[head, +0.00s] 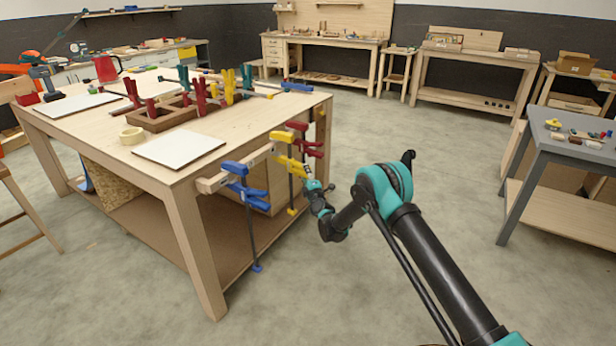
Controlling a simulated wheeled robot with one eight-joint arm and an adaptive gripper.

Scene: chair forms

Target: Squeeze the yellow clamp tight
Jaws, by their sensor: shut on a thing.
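The yellow clamp (284,137) sits on the wooden beam at the right side of the big workbench, between a blue clamp and a red clamp. Its lower yellow part (291,163) is below the beam, and its bar hangs down to a yellow end. My gripper (307,174) is at the right of this lower part, shut on the yellow clamp. The fingertips are small in view and the exact contact is hard to see.
A blue clamp (235,168) is close on the left and a red clamp (310,144) close on the right. The workbench top (250,118) holds a white board, tape and more clamps. A grey table (560,150) stands at the right. The floor between is clear.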

